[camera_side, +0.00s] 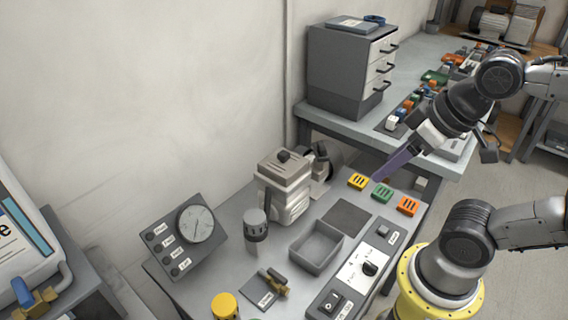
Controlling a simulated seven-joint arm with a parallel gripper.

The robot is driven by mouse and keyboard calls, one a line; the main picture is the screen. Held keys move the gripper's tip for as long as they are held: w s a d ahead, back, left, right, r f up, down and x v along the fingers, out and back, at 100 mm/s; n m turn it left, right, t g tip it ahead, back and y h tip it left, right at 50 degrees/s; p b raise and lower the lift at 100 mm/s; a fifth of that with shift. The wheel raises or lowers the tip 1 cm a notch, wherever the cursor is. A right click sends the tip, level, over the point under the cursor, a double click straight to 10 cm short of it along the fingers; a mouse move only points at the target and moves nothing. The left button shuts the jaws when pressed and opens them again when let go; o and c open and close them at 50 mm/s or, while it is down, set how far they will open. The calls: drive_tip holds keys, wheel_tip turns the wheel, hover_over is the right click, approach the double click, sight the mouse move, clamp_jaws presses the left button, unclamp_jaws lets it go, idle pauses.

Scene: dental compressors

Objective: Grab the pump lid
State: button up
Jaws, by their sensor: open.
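The pump (287,197) is a pale grey, boxy unit standing on the grey workbench. What looks like its lid (283,160) sits on top, with a small dark knob in the middle. My gripper (385,173) comes in from the right, with long dark purple fingers pointing down and to the left. It is open and appears empty, above the back right of the bench near the yellow block. It is well to the right of the lid and apart from it. The fingers overlap in this view, so the gap between them is hard to see.
Yellow (358,181), green (382,193) and orange (407,206) blocks lie below my gripper. A drawer cabinet (345,70) stands behind.

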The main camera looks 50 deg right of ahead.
drive_tip(key=w+r+n+g, duration=0.2)
drive_tip(key=w+r+n, duration=0.8)
drive_tip(key=w+n, duration=0.45)
drive_tip(key=n+g, duration=0.4)
hover_over(284, 153)
wheel_tip(284, 153, down, 8)
drive_tip(key=shift+m, duration=0.25)
wheel_tip(284, 153, down, 15)
drive_tip(key=shift+w+r, duration=0.1)
drive_tip(key=shift+r, duration=0.1)
clamp_jaws()
drive_tip(key=shift+r, duration=0.1)
